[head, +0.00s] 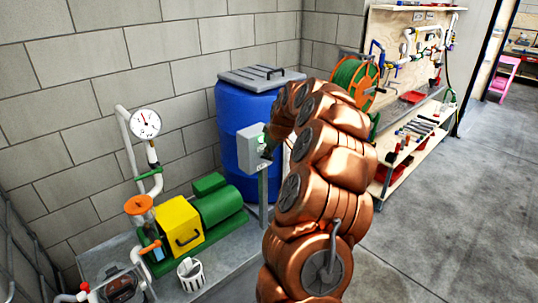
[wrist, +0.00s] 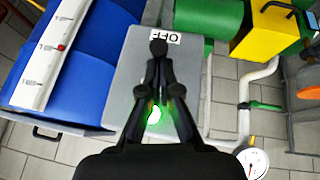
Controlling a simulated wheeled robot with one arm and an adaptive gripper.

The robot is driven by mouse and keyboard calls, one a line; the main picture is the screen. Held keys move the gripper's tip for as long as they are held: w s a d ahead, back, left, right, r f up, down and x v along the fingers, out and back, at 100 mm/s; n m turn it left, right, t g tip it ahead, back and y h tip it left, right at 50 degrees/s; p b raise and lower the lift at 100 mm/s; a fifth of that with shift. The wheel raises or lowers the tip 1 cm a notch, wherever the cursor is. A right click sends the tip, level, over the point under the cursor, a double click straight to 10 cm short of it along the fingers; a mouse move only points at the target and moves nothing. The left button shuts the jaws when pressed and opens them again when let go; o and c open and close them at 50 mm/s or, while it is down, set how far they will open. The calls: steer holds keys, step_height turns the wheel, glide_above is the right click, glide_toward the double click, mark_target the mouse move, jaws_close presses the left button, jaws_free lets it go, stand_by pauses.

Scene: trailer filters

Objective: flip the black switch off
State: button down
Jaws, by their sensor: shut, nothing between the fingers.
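The grey switch box (head: 251,146) stands on a post in front of the blue barrel in the head view. In the wrist view the grey box (wrist: 120,70) fills the middle, with an upside-down "OFF" label (wrist: 164,37) near its top edge. A green light (wrist: 154,116) glows on its face between my finger links. My gripper (wrist: 158,52) is shut and empty, its tips over the box face just below the label. The black switch cannot be told apart from the black fingertips, and contact is unclear. In the head view my arm partly hides the gripper at the box's right side.
A blue barrel (head: 235,116) stands behind the box. A green and yellow pump (head: 180,227) with pipes and a gauge (head: 145,123) is at the left. A shelf with tools and a hose reel (head: 354,86) is at the right. Open floor (head: 440,220) lies at the lower right.

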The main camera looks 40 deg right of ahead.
steer(key=t+b, duration=0.1)
steer(key=b, duration=0.3)
steer(key=s+f+t+b, duration=0.1)
steer(key=t+b, duration=0.1)
steer(key=b, duration=0.2)
steer(key=f+t+b, duration=0.1)
steer(key=b, duration=0.3)
steer(key=shift+s+f, duration=0.15)
steer(key=shift+s, duration=0.1)
steer(key=shift+b, duration=0.3)
steer(key=shift+r, duration=0.8)
